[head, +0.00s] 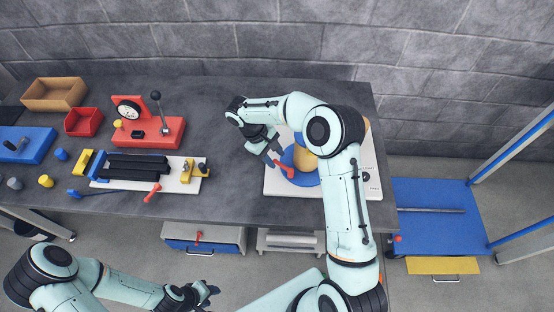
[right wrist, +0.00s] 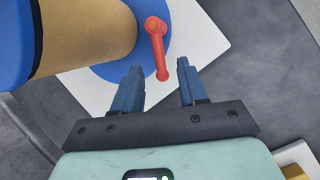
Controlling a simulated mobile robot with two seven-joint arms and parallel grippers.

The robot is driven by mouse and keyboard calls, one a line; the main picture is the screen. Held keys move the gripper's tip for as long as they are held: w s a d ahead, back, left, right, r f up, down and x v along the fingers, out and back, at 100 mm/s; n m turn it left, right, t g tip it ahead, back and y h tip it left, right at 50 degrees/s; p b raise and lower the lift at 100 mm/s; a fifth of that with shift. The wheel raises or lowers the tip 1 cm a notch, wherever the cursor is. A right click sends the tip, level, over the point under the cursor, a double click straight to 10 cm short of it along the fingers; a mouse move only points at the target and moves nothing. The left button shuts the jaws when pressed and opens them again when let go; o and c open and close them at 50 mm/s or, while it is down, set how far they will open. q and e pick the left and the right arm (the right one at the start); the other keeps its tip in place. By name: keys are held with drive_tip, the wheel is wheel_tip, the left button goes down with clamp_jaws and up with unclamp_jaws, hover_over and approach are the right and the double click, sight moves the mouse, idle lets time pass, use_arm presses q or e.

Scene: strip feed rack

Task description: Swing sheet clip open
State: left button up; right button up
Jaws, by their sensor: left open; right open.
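A red lever (head: 284,168) stands by the blue disc (head: 305,178) of a tan roll on a white board (head: 352,182). I cannot tell for sure whether it belongs to the sheet clip. My right gripper (head: 272,152) is open close to it. In the right wrist view the red lever (right wrist: 157,48) points down between the open fingertips (right wrist: 158,73), apparently not gripped. The tan roll (right wrist: 85,32) is left of it. Another red handle (head: 152,193) is by the white plate with yellow brackets. My left gripper (head: 204,292) is open and empty in front of the table.
On the left of the table (head: 225,185) are a red press with a gauge (head: 150,132), black bars (head: 135,167) on the plate, a red bin (head: 83,122), a wooden tray (head: 54,94) and a blue block (head: 25,145). A blue cart (head: 435,225) stands at the right.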

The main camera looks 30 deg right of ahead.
sight(283, 168)
drive_tip(key=shift+x, duration=1.35)
clamp_jaws()
